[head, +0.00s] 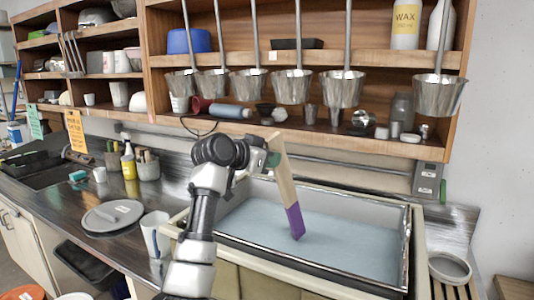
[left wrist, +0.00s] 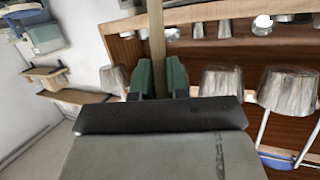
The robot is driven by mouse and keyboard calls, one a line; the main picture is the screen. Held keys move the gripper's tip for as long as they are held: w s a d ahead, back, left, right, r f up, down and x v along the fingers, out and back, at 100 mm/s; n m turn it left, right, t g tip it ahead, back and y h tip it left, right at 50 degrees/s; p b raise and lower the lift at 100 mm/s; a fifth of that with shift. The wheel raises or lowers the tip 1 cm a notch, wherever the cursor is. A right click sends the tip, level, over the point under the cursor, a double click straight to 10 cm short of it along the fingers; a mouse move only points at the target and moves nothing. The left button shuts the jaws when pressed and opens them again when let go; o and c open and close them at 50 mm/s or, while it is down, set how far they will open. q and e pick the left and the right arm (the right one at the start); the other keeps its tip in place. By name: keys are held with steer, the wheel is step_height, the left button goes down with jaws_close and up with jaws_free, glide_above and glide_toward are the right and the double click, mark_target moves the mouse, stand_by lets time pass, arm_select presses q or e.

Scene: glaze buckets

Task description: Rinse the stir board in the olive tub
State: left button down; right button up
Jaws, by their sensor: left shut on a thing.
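The stir board (head: 284,183) is a pale wooden slat with a purple lower end (head: 294,220). My left gripper (head: 272,158) is shut on its upper part and holds it tilted, purple end down. In the left wrist view the green fingers (left wrist: 158,78) close on both sides of the pale slat (left wrist: 157,38). Below is a wide rectangular tub (head: 408,250) with a metal rim and an olive-beige outside, holding pale blue liquid (head: 330,238). The purple end is over or at the liquid; I cannot tell if it touches. My right gripper is out of view.
Several metal buckets (head: 343,90) on long handles hang from the shelf above the tub. A white pitcher (head: 155,235) and a grey round lid (head: 113,214) stand on the counter left of the tub. A grey bowl (head: 449,268) is at the right.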

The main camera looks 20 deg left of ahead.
mark_target(279, 186)
arm_select(q)
steer(key=f, duration=0.1)
steer(key=w+f+b, duration=0.1)
steer(key=f, duration=0.2)
steer(key=shift+w+d+f, duration=0.1)
steer(key=shift+w+d, duration=0.25)
steer(key=shift+w+d+f+b, duration=0.15)
steer(key=shift+w+f+b, duration=0.2)
steer(key=shift+f, duration=0.45)
steer(key=shift+w+d+f+b, duration=0.1)
steer(key=shift+w+f+b, duration=0.25)
steer(key=shift+f, duration=0.4)
steer(key=shift+w+d+f+b, duration=0.2)
steer(key=shift+f+b, duration=0.25)
steer(key=shift+f, duration=0.35)
